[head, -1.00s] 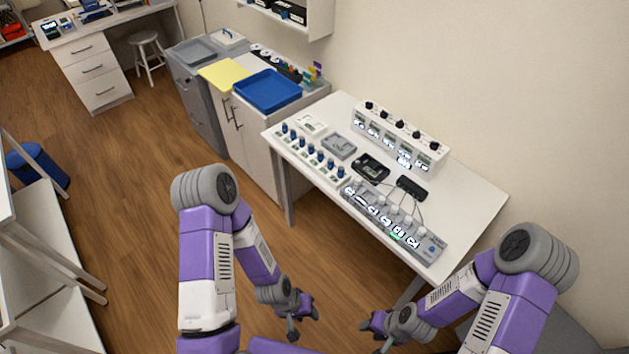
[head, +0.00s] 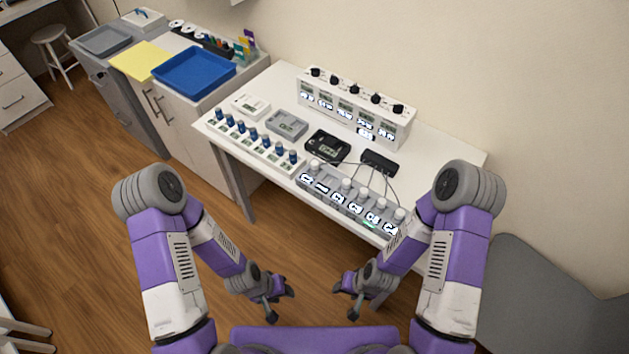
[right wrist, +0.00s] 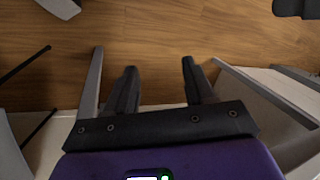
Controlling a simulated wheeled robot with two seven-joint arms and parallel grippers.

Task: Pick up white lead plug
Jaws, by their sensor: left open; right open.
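No white lead plug can be made out for certain in the head view. A grey strip with a row of white-topped parts (head: 346,193) lies along the front right edge of the white table (head: 437,148). Thin dark leads (head: 372,180) run near a black box (head: 379,162) behind it. My left gripper (head: 272,297) is open and empty, in front of and below the table. My right gripper (head: 350,293) is also open, low in front of the table; in the right wrist view its fingers (right wrist: 158,85) are apart with only floor beyond.
A white instrument with several black knobs (head: 356,107) stands at the table's back. A black device (head: 327,147), a grey device (head: 286,124) and a row of blue-capped parts (head: 253,138) share the table. A blue tray (head: 194,72) sits on the cabinet to the left. A grey chair-like surface (head: 550,290) is at right.

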